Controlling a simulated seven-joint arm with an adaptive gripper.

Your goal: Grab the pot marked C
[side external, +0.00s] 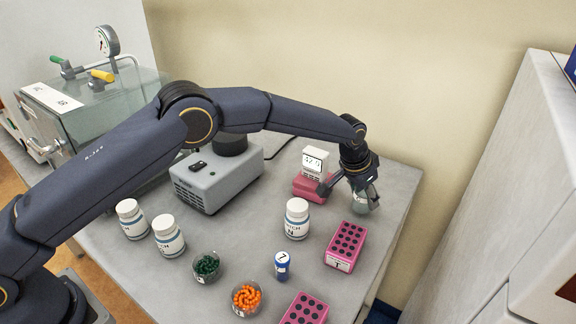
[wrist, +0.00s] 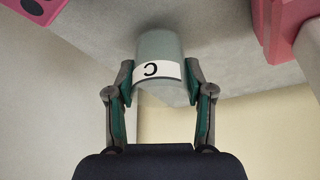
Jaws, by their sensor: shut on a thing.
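The pot marked C (wrist: 158,52) is a grey-green, translucent cylinder with a white label. The letter C appears upside down in the wrist view. My gripper (wrist: 157,82) is shut on the pot, with one finger on each side of it. In the side external view, the pot (side external: 366,201) shows below my gripper (side external: 358,184) near the table's right back edge. I cannot tell whether its base touches the table.
A pink rack (side external: 345,246) is in front.

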